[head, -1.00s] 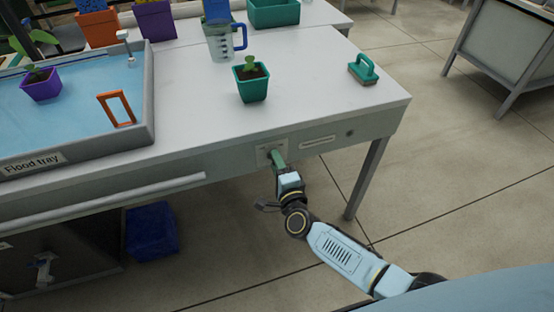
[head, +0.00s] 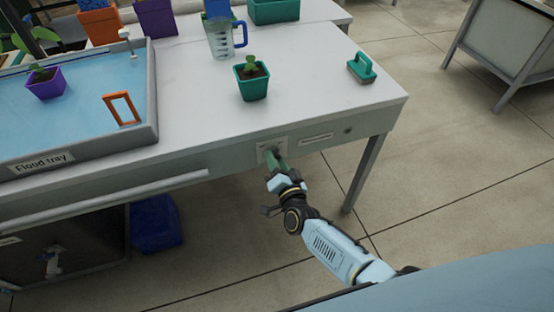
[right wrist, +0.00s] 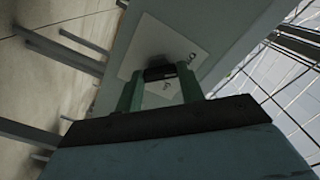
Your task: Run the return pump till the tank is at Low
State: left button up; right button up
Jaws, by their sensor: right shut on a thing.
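My right gripper (head: 279,163) reaches the bench's front edge from below right. In the right wrist view its two green fingers (right wrist: 160,88) are shut on a small dark switch or knob (right wrist: 158,73). This part sits on a pale plate (right wrist: 192,57), which also shows on the bench front in the head view (head: 264,154). The fingers hide most of it, and I cannot read its setting. A dark tank-like box (head: 95,240) with a pale tap stands under the bench; no level shows. The flood tray (head: 150,100) holds blue water. My left gripper is out of view.
On the bench are a green-potted seedling (head: 252,83), a measuring jug (head: 222,40) and a green-handled scrubber (head: 362,68). An orange frame (head: 107,103) stands in the tray. A blue bin (head: 157,222) and a bench leg (head: 366,172) are below.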

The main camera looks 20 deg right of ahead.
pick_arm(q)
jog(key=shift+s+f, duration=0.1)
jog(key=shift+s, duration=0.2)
pick_arm(e)
jog(key=shift+n, duration=0.3)
jog(key=o, duration=1)
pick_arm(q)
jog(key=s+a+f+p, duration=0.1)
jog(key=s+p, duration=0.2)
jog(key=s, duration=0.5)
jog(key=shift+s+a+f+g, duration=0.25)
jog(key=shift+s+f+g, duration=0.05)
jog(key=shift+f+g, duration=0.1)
pick_arm(e)
jog(key=s, duration=1.3)
jog(key=shift+s+d, duration=0.2)
jog(key=shift+s, duration=0.1)
